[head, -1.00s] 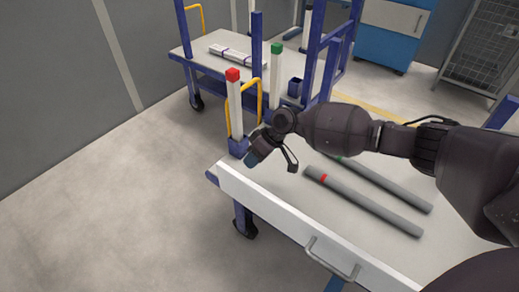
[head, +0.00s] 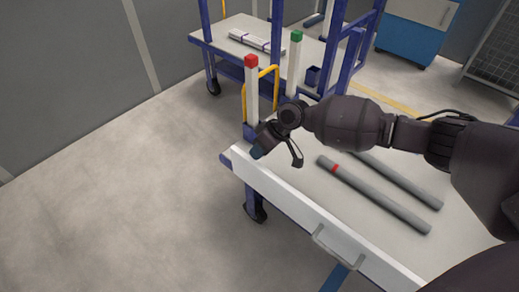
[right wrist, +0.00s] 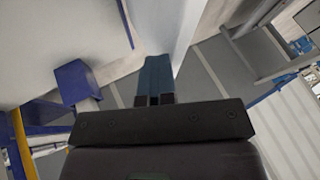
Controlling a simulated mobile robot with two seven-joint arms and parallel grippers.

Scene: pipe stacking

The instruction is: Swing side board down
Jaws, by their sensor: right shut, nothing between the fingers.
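The white side board (head: 285,203) stands upright along the near edge of the cart, with a grey handle (head: 338,247) on its outer face. My right gripper (head: 257,153) is at the board's far left end, by its top edge, shut with nothing in it. In the right wrist view the closed fingers (right wrist: 158,77) point at the white board (right wrist: 160,30) and overlap its end. I cannot tell whether they touch it. My left gripper is not in view.
Two grey pipes, one with a red band (head: 380,197), lie on the cart top (head: 300,182). White posts with red (head: 251,61) and green (head: 296,36) tops stand at its far end, near a yellow rail (head: 272,70). Another cart (head: 225,37) stands behind. The floor (head: 120,210) at left is clear.

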